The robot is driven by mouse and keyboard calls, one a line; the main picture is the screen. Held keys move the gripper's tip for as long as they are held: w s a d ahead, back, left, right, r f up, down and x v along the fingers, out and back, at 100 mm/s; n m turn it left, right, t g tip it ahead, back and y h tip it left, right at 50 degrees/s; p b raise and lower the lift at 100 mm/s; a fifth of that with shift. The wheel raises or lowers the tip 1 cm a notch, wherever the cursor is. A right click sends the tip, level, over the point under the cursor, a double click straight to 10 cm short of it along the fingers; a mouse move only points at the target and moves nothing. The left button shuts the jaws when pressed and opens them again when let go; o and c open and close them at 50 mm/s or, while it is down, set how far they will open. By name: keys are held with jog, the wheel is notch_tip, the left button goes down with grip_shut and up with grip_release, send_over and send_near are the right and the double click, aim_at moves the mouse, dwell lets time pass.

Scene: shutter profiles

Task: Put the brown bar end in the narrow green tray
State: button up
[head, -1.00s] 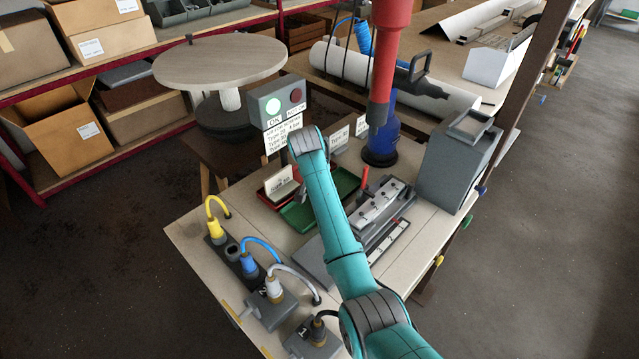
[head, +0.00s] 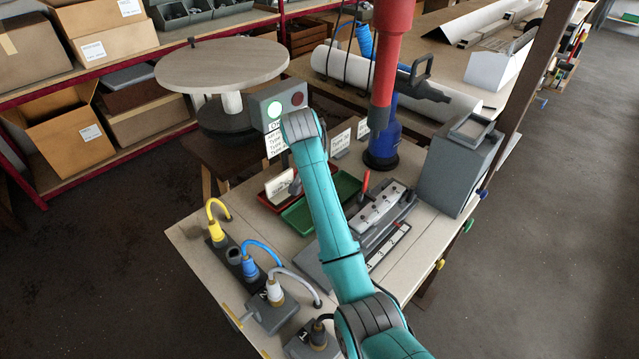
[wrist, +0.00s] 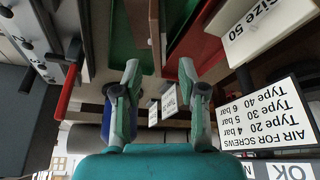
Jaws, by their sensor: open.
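My gripper (wrist: 159,70) is open and empty in the wrist view, its two fingers apart. In the head view my arm mostly hides it. Green tray surfaces show in the wrist view, one (wrist: 130,38) at the upper middle and a smaller green part (wrist: 177,14) beside the red tray (wrist: 204,44). In the head view green tray surface (head: 297,217) shows left of my arm, and more (head: 347,184) right of it. I cannot tell which part is the narrow tray.
A sign reading Size 50 (wrist: 255,25) stands by the red tray. A red-handled fixture (head: 378,212) lies right of my arm. A grey case (head: 458,165) stands at the table's right. Cabled plugs (head: 250,267) line the left edge. A red column (head: 387,60) hangs behind the trays.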

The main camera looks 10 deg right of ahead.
jog(key=shift+v, duration=2.35)
